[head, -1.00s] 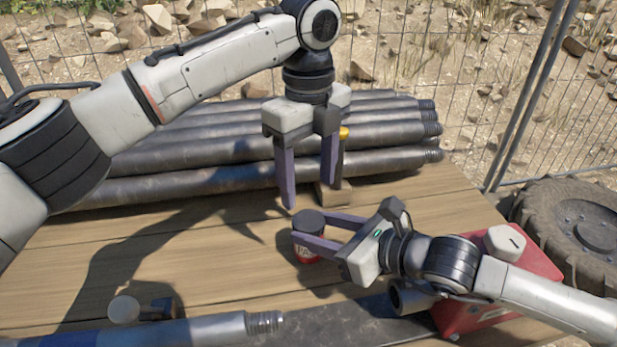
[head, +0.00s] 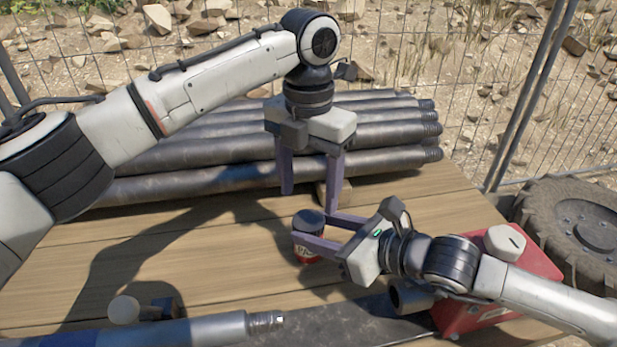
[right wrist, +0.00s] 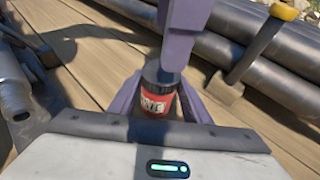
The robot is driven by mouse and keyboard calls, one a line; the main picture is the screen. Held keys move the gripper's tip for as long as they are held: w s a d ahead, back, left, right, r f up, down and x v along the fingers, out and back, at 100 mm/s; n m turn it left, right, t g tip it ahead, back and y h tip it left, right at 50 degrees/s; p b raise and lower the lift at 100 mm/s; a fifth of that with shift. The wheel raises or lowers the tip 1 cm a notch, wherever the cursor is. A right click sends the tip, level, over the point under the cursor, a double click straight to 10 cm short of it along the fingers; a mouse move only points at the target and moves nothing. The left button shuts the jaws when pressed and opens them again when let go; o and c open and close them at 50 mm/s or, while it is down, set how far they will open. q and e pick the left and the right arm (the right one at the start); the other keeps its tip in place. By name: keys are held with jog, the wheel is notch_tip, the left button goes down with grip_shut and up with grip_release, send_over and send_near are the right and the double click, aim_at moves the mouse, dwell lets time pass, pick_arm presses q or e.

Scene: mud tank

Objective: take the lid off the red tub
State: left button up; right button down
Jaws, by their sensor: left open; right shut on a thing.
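The red tub (head: 308,254) is a small jar with a white-lettered label and a dark lid (head: 308,219), upright on the wooden table. It also shows in the right wrist view (right wrist: 156,107), its lid on top (right wrist: 155,73). My right gripper (head: 312,228) is shut on the tub, one finger on each side. My left gripper (head: 310,202) is open and points down just above and behind the lid. One of its fingers (right wrist: 186,32) overlaps the lid in the right wrist view; I cannot tell whether they touch.
Dark threaded pipes (head: 390,160) lie stacked at the back. A red case (head: 535,262) is at the right, under my right arm. A blue-banded pipe (head: 200,329) lies at the front left. The table's left middle is clear.

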aim_at(309, 220)
pick_arm(q)
jog(key=shift+f, duration=3.1)
jog(key=c, duration=1.1)
jog(key=shift+n, duration=1.7)
jog(key=o, duration=1.2)
jog(key=shift+r, duration=0.1)
